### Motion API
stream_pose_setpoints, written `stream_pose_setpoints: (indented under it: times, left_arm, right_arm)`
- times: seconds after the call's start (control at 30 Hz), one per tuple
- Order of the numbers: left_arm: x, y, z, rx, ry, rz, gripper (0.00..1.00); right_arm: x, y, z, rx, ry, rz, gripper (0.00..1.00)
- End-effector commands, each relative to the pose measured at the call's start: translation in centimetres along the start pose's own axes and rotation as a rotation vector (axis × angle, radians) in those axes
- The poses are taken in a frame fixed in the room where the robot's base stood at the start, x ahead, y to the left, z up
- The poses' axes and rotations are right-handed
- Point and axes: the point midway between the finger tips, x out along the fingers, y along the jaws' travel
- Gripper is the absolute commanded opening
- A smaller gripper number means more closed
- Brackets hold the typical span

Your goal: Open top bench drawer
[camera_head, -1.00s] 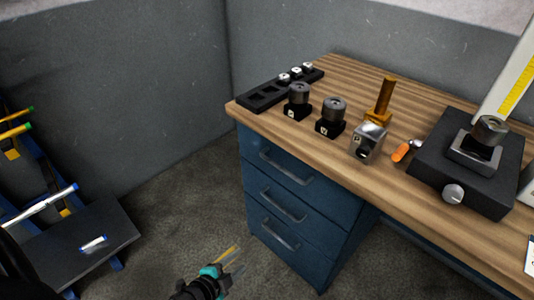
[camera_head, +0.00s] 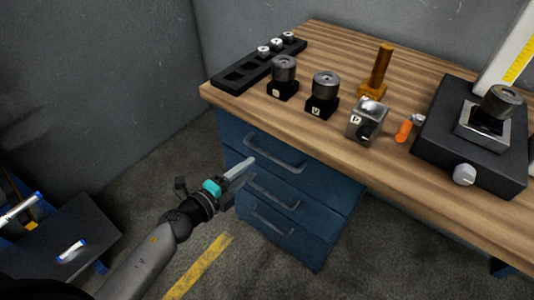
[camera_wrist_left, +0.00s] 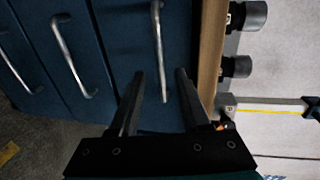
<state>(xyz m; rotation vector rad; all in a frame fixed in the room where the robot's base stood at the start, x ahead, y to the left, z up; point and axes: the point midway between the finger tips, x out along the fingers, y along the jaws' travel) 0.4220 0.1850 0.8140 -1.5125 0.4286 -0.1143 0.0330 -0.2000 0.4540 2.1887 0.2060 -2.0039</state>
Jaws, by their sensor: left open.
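The blue bench's top drawer (camera_head: 300,163) is shut, with a silver bar handle (camera_head: 273,152) across its front. In the left wrist view the scene is turned sideways, and the top handle (camera_wrist_left: 157,38) is the one nearest the wooden worktop edge. My left gripper (camera_head: 246,168) is open and empty, just in front of the drawer fronts near the left end of the top handle. In the left wrist view, its two dark fingers (camera_wrist_left: 160,76) appear on either side of the handle's near end. Whether they touch it I cannot tell. My right gripper is not in view.
Two lower drawers have handles (camera_head: 274,191) (camera_head: 272,222) of the same kind. The worktop (camera_head: 330,150) carries a black rack (camera_head: 240,74), dark cylinders on blocks, a metal block (camera_head: 367,122) and a dark fixture (camera_head: 450,140). A dark low table (camera_head: 90,232) stands left. Floor before the drawers is clear.

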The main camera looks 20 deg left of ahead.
Motion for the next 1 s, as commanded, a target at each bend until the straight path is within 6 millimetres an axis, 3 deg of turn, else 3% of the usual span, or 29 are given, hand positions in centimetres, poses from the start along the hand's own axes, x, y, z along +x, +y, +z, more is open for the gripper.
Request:
stream_pose_setpoints:
  times: [0.3, 0.5, 0.7, 1.0]
  left_arm:
    - [5.4, 0.1, 0.0, -0.001, -0.001, -0.002, 0.47]
    - [8.0, 0.1, 0.0, -0.002, -0.001, -0.001, 0.47]
    - [9.2, 0.1, 0.0, -0.002, -0.001, 0.001, 0.47]
    - [9.4, 0.1, 0.0, -0.002, 0.0, 0.002, 0.47]
  right_arm:
    - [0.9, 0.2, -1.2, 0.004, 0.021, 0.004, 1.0]
    - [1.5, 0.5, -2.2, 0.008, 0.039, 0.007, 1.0]
    - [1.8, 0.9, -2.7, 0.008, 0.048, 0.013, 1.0]
    - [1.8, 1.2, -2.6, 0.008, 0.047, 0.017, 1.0]
